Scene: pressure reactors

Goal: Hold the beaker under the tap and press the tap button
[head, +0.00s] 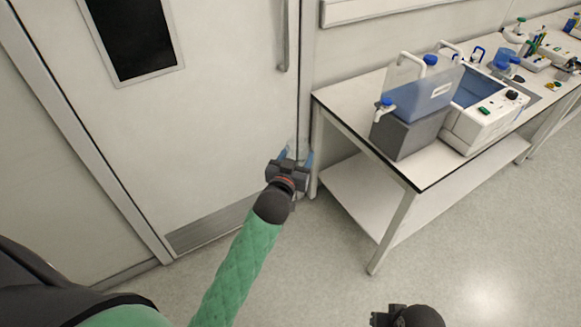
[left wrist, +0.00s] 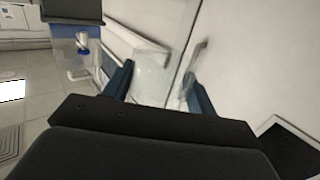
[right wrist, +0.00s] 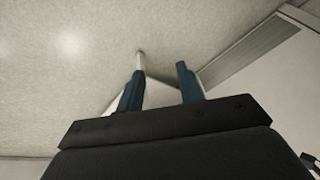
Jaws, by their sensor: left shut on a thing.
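My left gripper (head: 295,157) is shut on a clear glass beaker (head: 298,147), held in front of the door and left of the bench. The beaker (left wrist: 150,82) also shows between the blue fingers in the left wrist view. The tap (head: 384,109), white with a blue button (head: 387,101), is on the front of a clear tank of bluish liquid (head: 420,92), to the right of the beaker and apart from it. The tap (left wrist: 82,42) also shows in the left wrist view. My right gripper (right wrist: 160,80) is open and empty, low over the floor; its fingertips are hidden in the head view.
The tank stands on a grey block (head: 408,135) near the bench's front edge. A white water bath (head: 485,122) stands beside it. The bench (head: 345,100) has legs and a lower shelf (head: 360,195). The door handle (head: 285,40) is behind. The floor in front is clear.

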